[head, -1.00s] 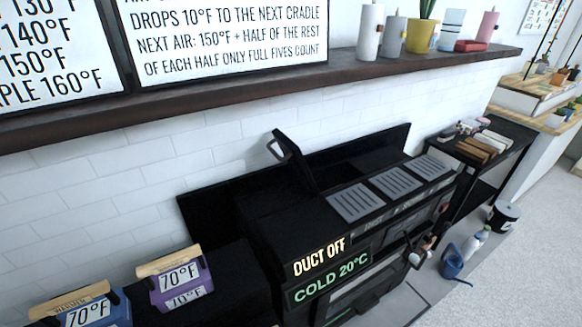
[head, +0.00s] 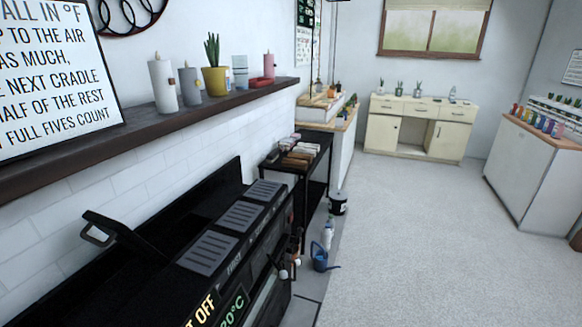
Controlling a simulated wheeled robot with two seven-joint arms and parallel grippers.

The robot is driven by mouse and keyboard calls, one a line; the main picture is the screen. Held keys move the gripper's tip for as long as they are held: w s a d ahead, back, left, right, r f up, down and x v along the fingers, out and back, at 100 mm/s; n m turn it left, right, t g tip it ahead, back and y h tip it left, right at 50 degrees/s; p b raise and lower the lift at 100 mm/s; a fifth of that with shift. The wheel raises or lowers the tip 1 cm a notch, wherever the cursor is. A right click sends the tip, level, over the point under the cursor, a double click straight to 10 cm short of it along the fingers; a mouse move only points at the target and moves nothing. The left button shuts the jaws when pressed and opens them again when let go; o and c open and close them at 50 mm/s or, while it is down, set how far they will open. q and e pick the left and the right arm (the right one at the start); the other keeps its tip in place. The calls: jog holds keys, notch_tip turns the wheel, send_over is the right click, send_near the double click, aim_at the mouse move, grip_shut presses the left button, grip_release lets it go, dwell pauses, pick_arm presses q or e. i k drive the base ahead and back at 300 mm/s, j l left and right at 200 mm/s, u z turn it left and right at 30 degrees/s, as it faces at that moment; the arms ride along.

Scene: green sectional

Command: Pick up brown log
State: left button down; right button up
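Brown logs (head: 299,159) lie at the front of a small black table (head: 322,151) beyond the far end of the black stove in the head view. Whitish logs lie behind them on the same tabletop. The pieces are small and close together, so I cannot tell exactly how many are brown. Neither of my grippers is in view.
The black stove (head: 205,258) runs along the left wall under a dark shelf (head: 130,133) with candles and a plant. A black bucket (head: 338,204), a white bottle (head: 327,234) and a blue watering can (head: 320,257) stand on the floor. Open floor (head: 430,240) lies right.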

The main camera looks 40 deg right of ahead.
aim_at(302, 165)
jog(key=l+u, duration=0.1)
jog(key=l, duration=0.4)
jog(key=k+l, duration=0.1)
jog(key=l, duration=0.4)
jog(key=l+u, duration=0.15)
jog(key=l, duration=0.35)
jog(key=k+l+u, duration=0.1)
jog(key=l, duration=0.4)
jog(key=k, duration=0.05)
